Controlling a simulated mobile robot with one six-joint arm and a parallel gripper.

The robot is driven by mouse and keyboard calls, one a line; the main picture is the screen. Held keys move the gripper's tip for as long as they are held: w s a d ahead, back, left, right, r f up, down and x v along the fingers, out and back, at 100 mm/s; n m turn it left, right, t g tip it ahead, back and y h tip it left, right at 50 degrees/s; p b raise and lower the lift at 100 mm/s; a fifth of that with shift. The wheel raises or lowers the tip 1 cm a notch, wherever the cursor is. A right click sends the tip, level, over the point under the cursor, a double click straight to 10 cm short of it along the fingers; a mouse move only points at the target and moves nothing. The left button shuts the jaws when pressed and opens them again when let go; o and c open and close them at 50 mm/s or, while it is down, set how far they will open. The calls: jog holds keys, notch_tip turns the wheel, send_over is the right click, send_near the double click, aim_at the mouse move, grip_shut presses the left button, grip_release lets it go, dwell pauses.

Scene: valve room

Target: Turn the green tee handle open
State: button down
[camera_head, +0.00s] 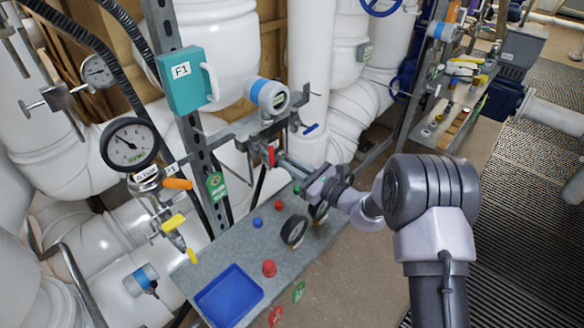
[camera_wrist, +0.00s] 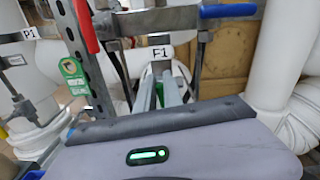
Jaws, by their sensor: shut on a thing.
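The green tee handle shows in the wrist view as a small green piece (camera_wrist: 160,94) between my fingers, with more green just right of the right finger. The fingers hide much of it, and its exact angle is hard to tell. My gripper (camera_wrist: 161,72) is shut on it. In the head view my gripper (camera_head: 283,161) reaches left from my arm to the pipework above the grey bench, and the green handle cannot be made out there.
A red handle (camera_head: 271,155) is close left of my fingertips and a blue handle (camera_head: 311,128) is above right. A steel post (camera_head: 193,135) with a green tag stands to the left. The bench below holds a blue tray (camera_head: 229,297), buttons and round black parts.

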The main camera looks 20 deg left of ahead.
jog(key=shift+s+a+f+n+b, duration=0.15)
jog(key=shift+s+f+n+b, duration=0.25)
jog(key=shift+n+b, duration=1.8)
jog(key=shift+s+a+f+n+b, duration=0.1)
jog(key=shift+s+f+n+b, duration=0.65)
jog(key=shift+n, duration=2.45)
jog(key=shift+w+a+f+n+b, duration=0.1)
jog(key=shift+a+f+n+b, duration=0.05)
jog(key=shift+n+b, duration=2.2)
jog(key=shift+n+p, duration=0.35)
jog(key=shift+n, duration=0.2)
jog(key=c, duration=1.5)
grip_release()
